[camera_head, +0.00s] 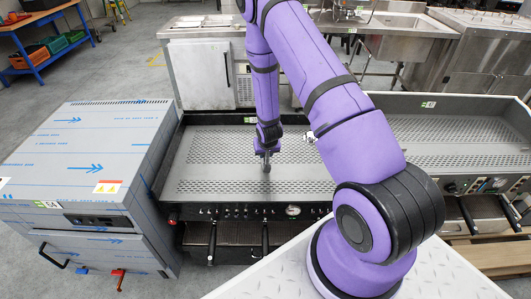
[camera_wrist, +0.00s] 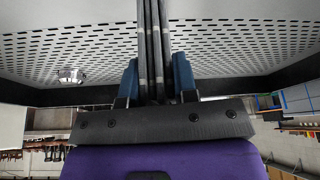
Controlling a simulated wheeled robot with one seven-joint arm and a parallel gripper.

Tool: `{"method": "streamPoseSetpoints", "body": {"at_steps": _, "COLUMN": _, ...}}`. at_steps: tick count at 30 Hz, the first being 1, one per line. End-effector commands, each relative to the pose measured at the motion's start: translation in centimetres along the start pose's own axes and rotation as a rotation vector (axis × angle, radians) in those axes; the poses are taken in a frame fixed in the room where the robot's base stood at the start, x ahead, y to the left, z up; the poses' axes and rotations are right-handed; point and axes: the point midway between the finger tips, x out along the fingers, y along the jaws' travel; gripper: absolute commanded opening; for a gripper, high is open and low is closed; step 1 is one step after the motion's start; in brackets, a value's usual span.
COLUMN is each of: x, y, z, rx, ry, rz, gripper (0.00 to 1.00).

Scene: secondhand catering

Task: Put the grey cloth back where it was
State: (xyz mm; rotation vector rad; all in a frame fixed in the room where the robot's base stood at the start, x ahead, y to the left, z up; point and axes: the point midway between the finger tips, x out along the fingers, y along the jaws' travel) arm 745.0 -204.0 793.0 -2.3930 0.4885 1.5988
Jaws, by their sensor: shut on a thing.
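My gripper (camera_head: 266,151) points down over the perforated metal top (camera_head: 215,172) of a coffee machine in the middle of the head view. In the wrist view its two blue fingers (camera_wrist: 156,76) are shut on the grey cloth (camera_wrist: 156,30), which shows as several dark and light grey upright layers between them. In the head view the cloth is a small, narrow grey strip below the fingers, close above or touching the perforated top; I cannot tell which. Most of the cloth's shape is hidden by its edge-on angle.
A film-wrapped steel unit (camera_head: 85,150) stands left of the machine. A second machine (camera_head: 470,130) with a perforated top stands at right. A small shiny metal object (camera_wrist: 71,75) shows on the perforated top in the wrist view. Much of the top left of my gripper is bare.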

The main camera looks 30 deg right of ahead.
Motion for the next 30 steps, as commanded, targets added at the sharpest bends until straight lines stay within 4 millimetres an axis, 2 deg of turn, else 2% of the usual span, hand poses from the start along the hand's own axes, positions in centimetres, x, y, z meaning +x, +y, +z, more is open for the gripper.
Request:
{"method": "streamPoseSetpoints", "body": {"at_steps": 6, "x": 0.3, "y": 0.0, "z": 0.1, "rx": 0.000, "ry": 0.000, "rz": 0.000, "gripper": 0.00}}
{"method": "streamPoseSetpoints", "body": {"at_steps": 7, "x": 0.2, "y": 0.0, "z": 0.1, "rx": 0.000, "ry": 0.000, "rz": 0.000, "gripper": 0.34}}
{"method": "streamPoseSetpoints", "body": {"at_steps": 9, "x": 0.2, "y": 0.0, "z": 0.1, "rx": 0.000, "ry": 0.000, "rz": 0.000, "gripper": 0.50}}
{"method": "streamPoseSetpoints", "body": {"at_steps": 10, "x": 0.2, "y": 0.0, "z": 0.1, "rx": 0.000, "ry": 0.000, "rz": 0.000, "gripper": 0.53}}
{"method": "streamPoseSetpoints", "body": {"at_steps": 20, "x": -0.1, "y": 0.0, "z": -0.1, "rx": 0.000, "ry": 0.001, "rz": 0.000, "gripper": 0.53}}
{"method": "streamPoseSetpoints", "body": {"at_steps": 25, "x": -1.8, "y": 0.0, "z": -0.1, "rx": 0.000, "ry": 0.002, "rz": -0.001, "gripper": 0.53}}
{"method": "streamPoseSetpoints", "body": {"at_steps": 30, "x": -4.7, "y": -0.1, "z": -0.1, "rx": -0.001, "ry": 0.004, "rz": -0.001, "gripper": 0.53}}
